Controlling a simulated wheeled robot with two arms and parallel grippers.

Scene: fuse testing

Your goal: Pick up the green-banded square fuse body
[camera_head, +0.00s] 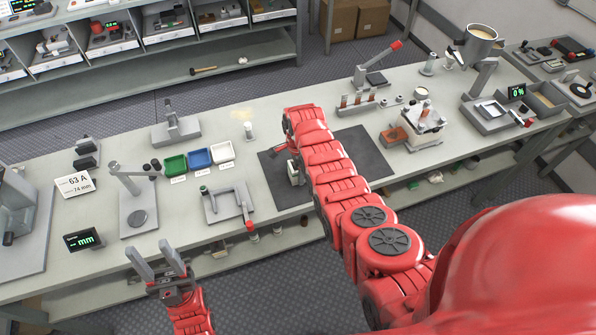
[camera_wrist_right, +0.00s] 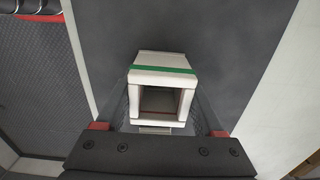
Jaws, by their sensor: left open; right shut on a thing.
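The green-banded square fuse body (camera_wrist_right: 162,78) is a white, hollow square block with a green stripe across its top side. It fills the middle of the right wrist view, with its open end facing the camera. My right gripper (camera_head: 293,172) is shut on it, over the dark grey mat (camera_head: 376,154) on the bench. My arm covers much of the mat in the head view, and I cannot tell if the fuse body touches the mat. My left gripper (camera_head: 157,258) is open and empty, in front of the bench's near edge.
Green (camera_head: 175,165), blue (camera_head: 199,158) and white (camera_head: 222,151) trays stand left of the mat. A fixture with a red-tipped lever (camera_head: 230,201) lies in front of them. A rack of tubes (camera_head: 357,104) and a clamp device (camera_head: 420,125) stand to the right.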

